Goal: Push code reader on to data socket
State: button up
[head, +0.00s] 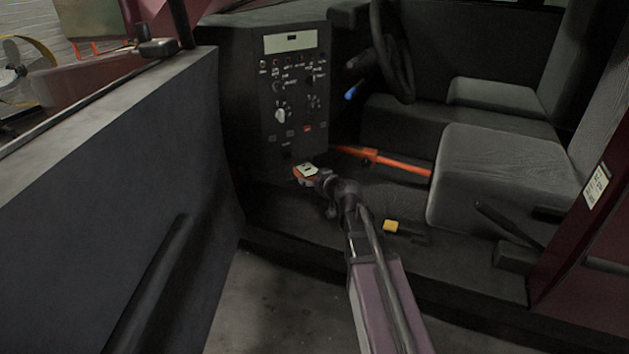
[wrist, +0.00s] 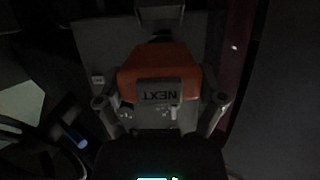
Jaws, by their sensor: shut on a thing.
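The code reader (head: 305,170) is an orange block with a pale face, held at the end of my arm low in front of the dark console. In the wrist view the code reader (wrist: 158,70) shows orange sides and a grey face marked NEXT, upside down. My gripper (head: 317,178) is shut on it. In the wrist view one finger of my gripper (wrist: 160,101) is at each side of it. A small dark fitting (head: 286,154) low on the console looks like the data socket. I cannot tell whether the reader touches it.
The console (head: 293,90) carries knobs, switches and a small display. An orange bar (head: 390,162) lies right of the reader. A yellow block (head: 390,226) is on the cabin floor. The open door (head: 110,190) stands left, the seat (head: 505,180) right.

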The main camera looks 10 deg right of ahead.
aim_at(303, 166)
jog(key=shift+w+a, duration=0.3)
jog(key=shift+w, duration=0.55)
jog(key=shift+w+a, duration=0.3)
jog(key=shift+w, duration=0.55)
jog(key=shift+w+a, duration=0.3)
jog(key=shift+w, duration=0.5)
dwell(2.3)
jog(key=o, duration=0.9)
jog(key=shift+c, duration=0.2)
jog(key=shift+r, duration=0.1)
